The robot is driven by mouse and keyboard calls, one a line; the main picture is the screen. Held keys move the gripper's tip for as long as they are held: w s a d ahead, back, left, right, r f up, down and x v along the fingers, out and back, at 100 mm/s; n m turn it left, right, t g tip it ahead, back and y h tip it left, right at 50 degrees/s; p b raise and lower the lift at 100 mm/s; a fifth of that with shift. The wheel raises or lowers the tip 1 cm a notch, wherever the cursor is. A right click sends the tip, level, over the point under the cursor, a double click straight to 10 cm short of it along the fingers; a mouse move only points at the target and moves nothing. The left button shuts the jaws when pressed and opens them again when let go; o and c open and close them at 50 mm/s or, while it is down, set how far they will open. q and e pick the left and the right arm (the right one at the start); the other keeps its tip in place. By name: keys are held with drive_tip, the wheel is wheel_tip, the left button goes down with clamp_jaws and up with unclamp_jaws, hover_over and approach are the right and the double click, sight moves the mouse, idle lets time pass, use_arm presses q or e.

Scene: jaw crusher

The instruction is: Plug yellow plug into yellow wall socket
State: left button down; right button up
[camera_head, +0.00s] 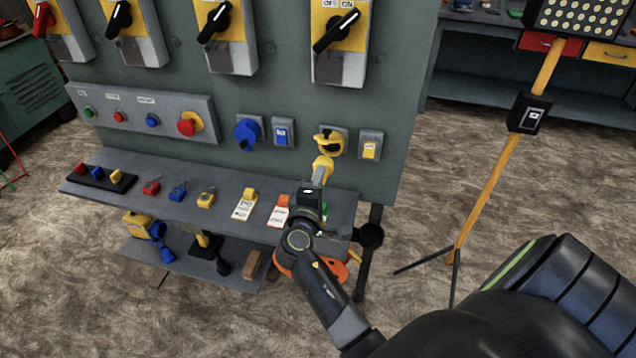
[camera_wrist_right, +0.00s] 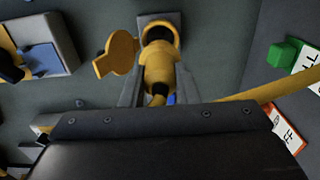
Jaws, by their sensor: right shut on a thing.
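The yellow wall socket (camera_head: 328,143) is on the grey-green panel, on a grey plate, with its round yellow lid (camera_wrist_right: 117,52) swung open to one side in the wrist view. The yellow plug (camera_wrist_right: 158,70) is between the fingers of my right gripper (camera_wrist_right: 158,92), which is shut on it. The plug also shows in the head view (camera_head: 322,163), just below the socket. Its front end is at the socket mouth (camera_wrist_right: 159,33); I cannot tell whether it is inside. A yellow cable (camera_wrist_right: 255,95) trails right in the wrist view. My left gripper is not in view.
A blue socket (camera_head: 248,133) and a blue switch (camera_head: 282,132) are left of the yellow socket; a yellow switch (camera_head: 370,147) is close on its right. The shelf (camera_head: 225,180) below holds several small padlocks and tags. A yellow lamp stand (camera_head: 500,160) stands right.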

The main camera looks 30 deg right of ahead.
drive_tip(key=shift+x, duration=2.65)
drive_tip(key=shift+b+x, duration=0.65)
drive_tip(key=shift+x, duration=0.4)
drive_tip(key=o, duration=1.1)
drive_tip(key=v, duration=0.9)
idle(0.7)
